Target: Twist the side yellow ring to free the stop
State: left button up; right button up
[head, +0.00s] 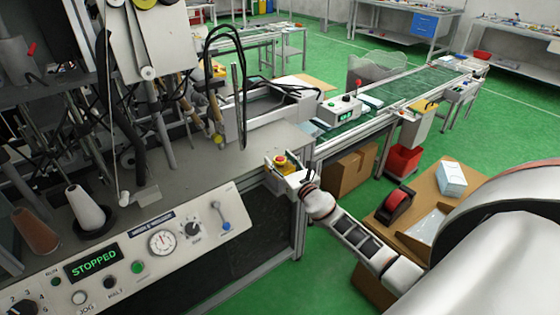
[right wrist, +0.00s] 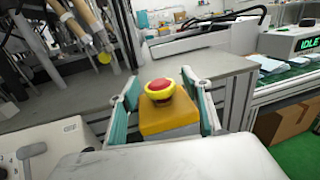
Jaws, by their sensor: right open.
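The emergency stop is a red button (head: 281,159) with a yellow ring around it, on a yellow box (head: 285,169) at the right front corner of the machine. In the right wrist view the red button (right wrist: 160,88) sits in its yellow ring (right wrist: 161,97) on the yellow box (right wrist: 167,121). My right gripper (head: 286,176) is open. Its two teal-padded fingers (right wrist: 165,105) stand on either side of the box, with a visible gap at the left. I cannot tell whether the right finger touches it. My left gripper is not in view.
A conveyor (head: 400,95) runs behind to the right. A cardboard box (head: 352,172) and a red bin (head: 404,161) stand beneath it. Green floor (head: 490,130) lies open at right.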

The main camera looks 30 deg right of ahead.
jog(key=c, duration=1.1)
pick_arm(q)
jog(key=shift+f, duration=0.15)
